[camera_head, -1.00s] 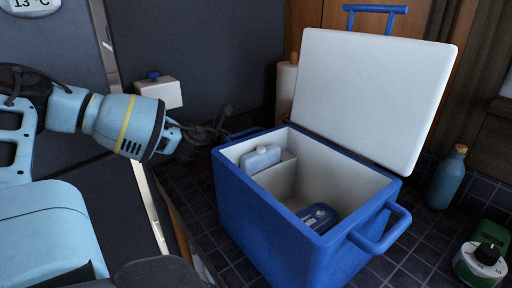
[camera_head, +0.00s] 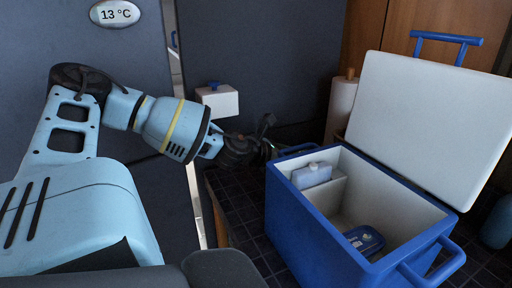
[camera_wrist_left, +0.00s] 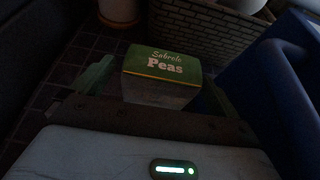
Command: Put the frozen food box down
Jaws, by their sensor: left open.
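The frozen food box (camera_wrist_left: 162,74), green on top with "Peas" lettering and paler below, shows in the left wrist view. It is between the two spread fingers of my left gripper (camera_wrist_left: 156,80), with dark tiles around it. Its underside is hidden, so contact with the tiles cannot be seen. In the head view my left gripper (camera_head: 258,146) is low over the dark tiled counter (camera_head: 236,190), just left of the cooler; the box cannot be made out there. My right gripper is not in view.
An open blue cooler (camera_head: 318,234) stands close to the right of my left gripper, its white lid (camera_head: 430,115) raised. It holds a pale ice pack (camera_head: 312,175) and a blue container (camera_head: 363,240).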

